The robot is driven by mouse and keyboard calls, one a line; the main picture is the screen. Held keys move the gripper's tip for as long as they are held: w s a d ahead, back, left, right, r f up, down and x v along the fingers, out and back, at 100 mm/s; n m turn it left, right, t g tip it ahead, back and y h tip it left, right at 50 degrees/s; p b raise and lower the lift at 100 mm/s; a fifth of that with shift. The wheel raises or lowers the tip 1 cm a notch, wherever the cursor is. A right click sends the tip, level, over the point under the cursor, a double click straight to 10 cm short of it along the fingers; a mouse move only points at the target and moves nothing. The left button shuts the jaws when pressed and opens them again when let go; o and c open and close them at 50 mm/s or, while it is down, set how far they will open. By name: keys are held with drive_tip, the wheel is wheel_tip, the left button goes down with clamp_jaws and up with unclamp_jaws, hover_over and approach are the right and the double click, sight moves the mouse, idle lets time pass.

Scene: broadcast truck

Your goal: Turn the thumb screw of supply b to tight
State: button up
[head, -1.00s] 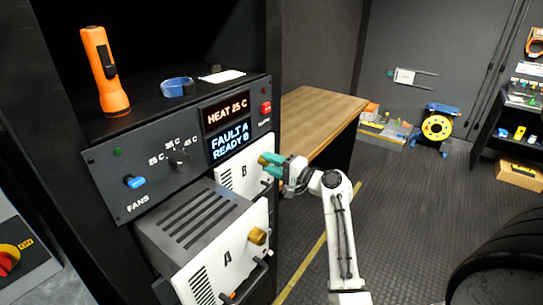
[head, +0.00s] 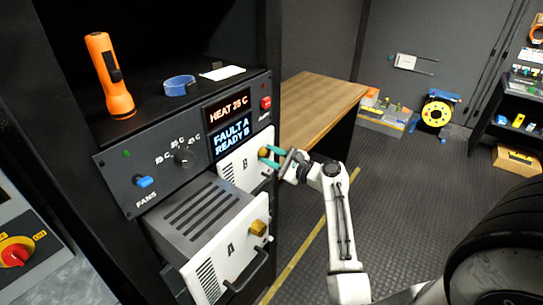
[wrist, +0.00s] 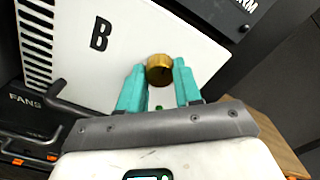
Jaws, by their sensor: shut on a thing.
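Supply B (head: 232,173) is seated in the rack, with a white front marked B; the front also shows in the wrist view (wrist: 73,56). Its brass thumb screw (wrist: 159,70) sits near the right end of the front, and it shows in the head view (head: 264,152). My gripper (head: 271,156) is at the screw, with its teal fingers on either side of it. In the wrist view my gripper (wrist: 159,82) is shut on the screw, whose rounded face shows between the fingertips. I cannot tell how tight the screw is.
Supply A (head: 205,225) sticks out of the rack below, with its own brass screw (head: 258,228) and black handle. The panel display (head: 231,141) reads FAULT A, READY B. A wooden bench (head: 315,105) stands behind.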

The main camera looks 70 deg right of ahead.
drive_tip(key=shift+f+m, duration=0.1)
drive_tip(key=shift+m, duration=0.8)
drive_tip(key=o, duration=1)
drive_tip(key=shift+o, duration=0.2)
drive_tip(key=b+v, duration=0.2)
drive_tip(key=v, duration=0.8)
drive_tip(key=shift+s+b, duration=0.35)
drive_tip(key=shift+s, duration=0.05)
